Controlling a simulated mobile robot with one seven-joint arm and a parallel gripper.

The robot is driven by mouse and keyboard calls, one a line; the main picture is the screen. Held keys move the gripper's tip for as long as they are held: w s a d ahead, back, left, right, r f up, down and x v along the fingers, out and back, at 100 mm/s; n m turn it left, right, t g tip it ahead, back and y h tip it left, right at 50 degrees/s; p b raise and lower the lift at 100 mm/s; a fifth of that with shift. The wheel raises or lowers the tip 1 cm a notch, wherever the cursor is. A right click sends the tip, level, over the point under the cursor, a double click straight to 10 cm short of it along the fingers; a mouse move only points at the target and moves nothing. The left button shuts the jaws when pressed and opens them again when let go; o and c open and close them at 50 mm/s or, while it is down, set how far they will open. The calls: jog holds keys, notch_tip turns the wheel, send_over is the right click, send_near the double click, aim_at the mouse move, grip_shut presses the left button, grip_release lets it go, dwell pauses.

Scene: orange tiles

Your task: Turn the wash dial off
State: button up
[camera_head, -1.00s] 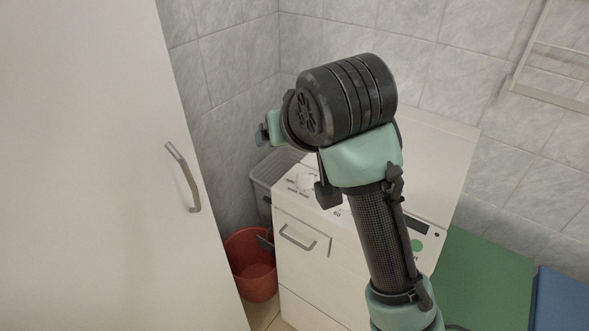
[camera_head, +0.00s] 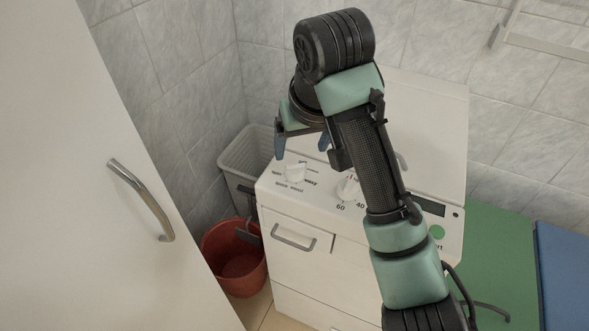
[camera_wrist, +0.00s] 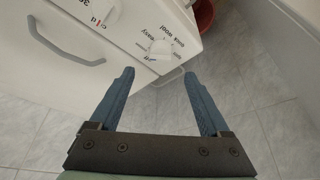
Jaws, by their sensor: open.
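The wash dial (camera_head: 296,172) is a white knob with printed labels around it, on the left of the white washing machine's top panel (camera_head: 320,205). It also shows in the wrist view (camera_wrist: 160,50), where "wool", "easy" and part of "off" are legible. I cannot tell its setting for certain. My gripper (camera_head: 302,149) is open and empty, its blue fingers pointing down just above and behind the dial in the head view. In the wrist view (camera_wrist: 158,73) the dial lies just beyond and between the fingertips, apart from them.
A second dial (camera_head: 347,189) with temperature numbers sits to the right. A drawer handle (camera_head: 293,240) is below the panel. A grey basket (camera_head: 232,160) and a red bucket (camera_head: 234,262) stand left. A white door with a metal handle (camera_head: 143,200) is nearer left.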

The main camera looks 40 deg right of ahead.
aim_at(296, 166)
jog(key=b+x, duration=0.1)
jog(key=x, duration=0.8)
jog(key=shift+f, duration=0.15)
jog(key=shift+c, duration=0.2)
grip_shut()
